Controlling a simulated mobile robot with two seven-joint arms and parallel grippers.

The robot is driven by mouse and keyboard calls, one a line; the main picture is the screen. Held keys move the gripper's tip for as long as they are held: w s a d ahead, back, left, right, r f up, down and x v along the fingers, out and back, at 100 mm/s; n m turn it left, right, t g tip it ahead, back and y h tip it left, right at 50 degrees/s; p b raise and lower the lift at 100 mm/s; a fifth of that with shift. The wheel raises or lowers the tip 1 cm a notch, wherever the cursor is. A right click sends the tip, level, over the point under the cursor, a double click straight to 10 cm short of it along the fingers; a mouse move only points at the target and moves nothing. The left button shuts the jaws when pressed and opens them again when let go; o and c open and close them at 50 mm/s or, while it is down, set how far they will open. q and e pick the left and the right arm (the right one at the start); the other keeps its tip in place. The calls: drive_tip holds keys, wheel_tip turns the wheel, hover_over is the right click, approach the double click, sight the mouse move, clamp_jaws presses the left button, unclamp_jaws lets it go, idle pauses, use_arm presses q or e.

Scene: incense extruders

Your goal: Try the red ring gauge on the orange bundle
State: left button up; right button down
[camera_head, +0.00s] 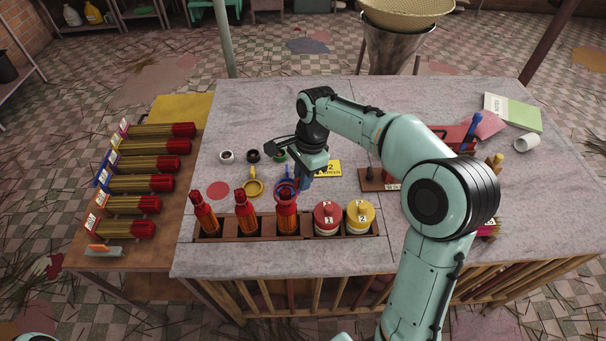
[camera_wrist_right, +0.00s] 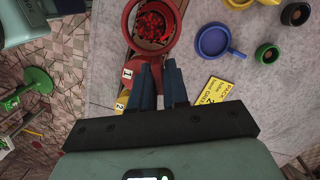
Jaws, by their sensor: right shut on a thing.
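My right gripper (camera_head: 301,183) is shut on the red ring gauge (camera_head: 277,190) beside the right bundle's top. In the wrist view, the gripper's fingers (camera_wrist_right: 160,82) point at the red ring (camera_wrist_right: 131,28), and the red bundle tips (camera_wrist_right: 153,24) show inside it. The ring is at the bundle's top; I cannot tell how far down it sits. The gauge's handle is mostly hidden between the fingers. My left gripper is out of view.
Red-lidded (camera_head: 327,214) and yellow-lidded (camera_head: 360,213) jars fill the rack's right end. A yellow gauge (camera_head: 253,188), blue gauge (camera_wrist_right: 213,41) and yellow card (camera_head: 327,169) lie behind. Several red-tipped bundles lie on the left side table (camera_head: 186,215).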

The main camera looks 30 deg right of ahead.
sight(287, 217)
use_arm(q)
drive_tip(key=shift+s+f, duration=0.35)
use_arm(e)
drive_tip(key=shift+f, duration=0.6)
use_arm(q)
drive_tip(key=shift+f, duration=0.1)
use_arm(e)
drive_tip(key=shift+f, duration=0.15)
use_arm(q)
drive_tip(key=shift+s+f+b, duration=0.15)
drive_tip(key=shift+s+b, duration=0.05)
drive_tip(key=shift+b, duration=0.2)
use_arm(e)
drive_tip(key=shift+f, duration=0.3)
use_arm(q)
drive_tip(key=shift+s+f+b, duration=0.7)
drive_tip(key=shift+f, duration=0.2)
use_arm(e)
drive_tip(key=shift+f, duration=1.6)
